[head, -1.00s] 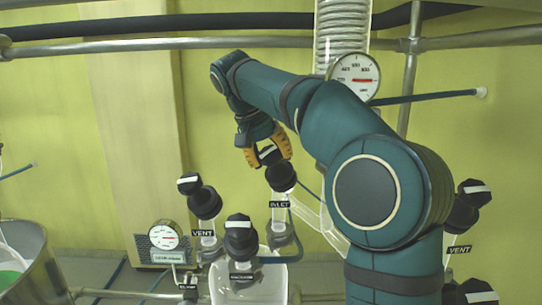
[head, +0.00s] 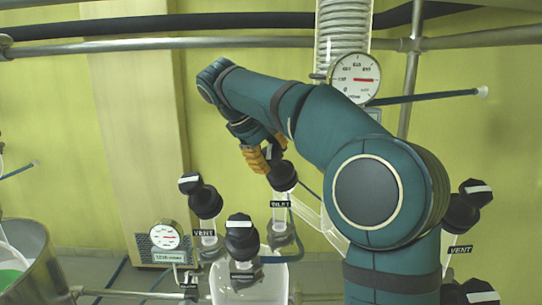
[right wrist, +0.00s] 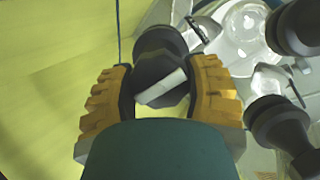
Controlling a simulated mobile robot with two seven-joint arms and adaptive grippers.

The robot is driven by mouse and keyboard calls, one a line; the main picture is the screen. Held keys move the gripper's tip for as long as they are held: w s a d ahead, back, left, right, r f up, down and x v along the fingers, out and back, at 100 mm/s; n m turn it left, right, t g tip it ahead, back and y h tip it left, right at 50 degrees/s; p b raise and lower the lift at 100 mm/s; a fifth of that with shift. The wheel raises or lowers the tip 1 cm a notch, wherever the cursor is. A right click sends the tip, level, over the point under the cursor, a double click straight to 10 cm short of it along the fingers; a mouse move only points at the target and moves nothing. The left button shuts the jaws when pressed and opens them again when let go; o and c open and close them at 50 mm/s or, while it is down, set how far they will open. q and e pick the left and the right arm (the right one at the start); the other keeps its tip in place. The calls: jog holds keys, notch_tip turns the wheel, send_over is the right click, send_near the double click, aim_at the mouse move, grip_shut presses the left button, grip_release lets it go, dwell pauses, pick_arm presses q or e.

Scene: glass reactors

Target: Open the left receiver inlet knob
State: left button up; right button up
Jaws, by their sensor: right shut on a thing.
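The left receiver inlet knob (head: 283,175) is a black knob above a glass neck with an INLET label (head: 281,204). My right gripper (head: 266,158) is at the knob's top, its orange fingers partly behind my own arm. In the right wrist view, the knob's cap with a white bar (right wrist: 162,88) sits between the two orange fingers of my right gripper (right wrist: 163,95), which is shut on it. The white bar lies tilted there. My left gripper is not in view.
Black VENT (head: 205,200) and lower front (head: 240,236) knobs stand close by on the left. A round gauge (head: 166,235) stands further left, another (head: 355,78) above right. A steel pot (head: 35,262) is at the lower left.

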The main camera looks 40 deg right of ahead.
jog(key=n, duration=0.4)
jog(key=shift+n+h, duration=0.3)
jog(key=shift+n, duration=0.1)
jog(key=n, duration=0.3)
jog(key=shift+a+n+t, duration=0.1)
jog(key=shift+n+t, duration=0.3)
jog(key=n, duration=0.3)
jog(key=n+t, duration=0.1)
jog(key=n, duration=0.3)
jog(key=shift+s+h, duration=0.1)
jog(key=shift+h, duration=0.3)
jog(key=n, duration=0.4)
jog(key=shift+t, duration=0.4)
jog(key=n, duration=0.5)
jog(key=shift+s+t+y, duration=0.1)
jog(key=shift+t+y, duration=0.2)
jog(key=n, duration=0.3)
jog(key=shift+n, duration=0.3)
jog(key=shift+n+t+y, duration=0.3)
jog(key=shift+n+y, duration=0.2)
jog(key=shift+n, duration=1.4)
